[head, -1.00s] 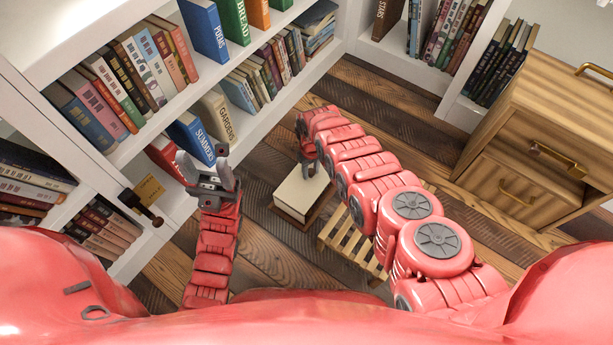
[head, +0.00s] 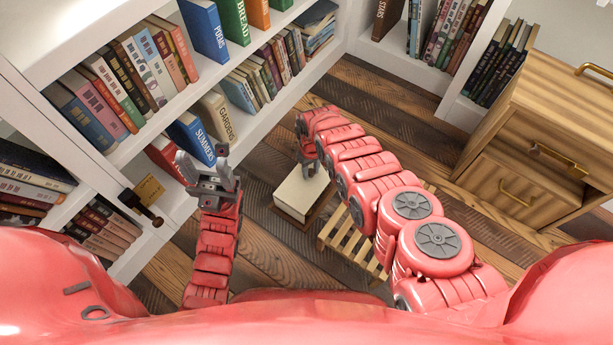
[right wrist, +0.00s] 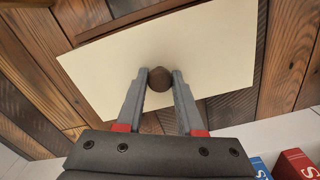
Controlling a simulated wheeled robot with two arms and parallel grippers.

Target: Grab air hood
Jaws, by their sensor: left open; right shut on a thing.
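A cream box-like thing (head: 298,195), which I take to be the air hood, sits on a brown base low in the middle of the head view. In the right wrist view its flat cream top (right wrist: 215,60) has a dark brown round knob (right wrist: 160,78). My right gripper (head: 309,168) is over the box, shut on the knob, with a fingertip on each side of it. My left gripper (head: 208,170) is open and empty, in front of the lower bookshelf. The knob is hidden in the head view.
A slatted wooden stand (head: 345,240) is beside the box, partly behind my right arm. White bookshelves (head: 130,148) full of books line the left and back. A wooden drawer cabinet (head: 535,150) stands at right. Plank floor (head: 380,100) is open behind.

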